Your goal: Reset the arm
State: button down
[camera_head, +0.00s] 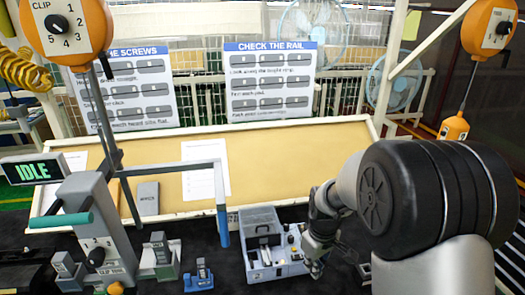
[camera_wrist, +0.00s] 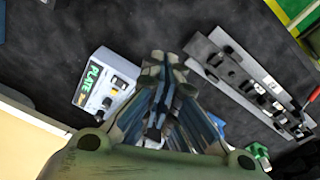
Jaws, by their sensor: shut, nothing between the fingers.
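My gripper (camera_wrist: 157,125) points down at the dark bench top in the wrist view, its fingers together with nothing between them. In the head view my arm comes in from the right, and my gripper (camera_head: 318,262) is low, just right of a grey and white box unit (camera_head: 262,240). A white unit marked PLATE (camera_wrist: 98,85) lies to the left of the fingers in the wrist view. The exact gap between my fingers and the bench cannot be told.
A grey rail with black clips (camera_wrist: 250,82) lies right of the fingers in the wrist view. In the head view, a lever stand (camera_head: 95,225), an IDLE sign (camera_head: 33,170) and a blue-tipped post (camera_head: 222,225) stand left. Orange hanging units (camera_head: 66,30) flank the bench. A tan board (camera_head: 280,160) lies behind.

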jog(key=s+r+m+t+b, duration=0.1)
jog(key=s+r+m+b, duration=0.1)
jog(key=s+r+b, duration=0.3)
jog(key=s+r+m+t+b, duration=0.2)
jog(key=s+m+b, duration=0.2)
jog(key=s, duration=1.7)
jog(key=shift+r+m+t+b, duration=0.25)
jog(key=shift+m+t+b, duration=0.05)
jog(key=shift+b, duration=0.7)
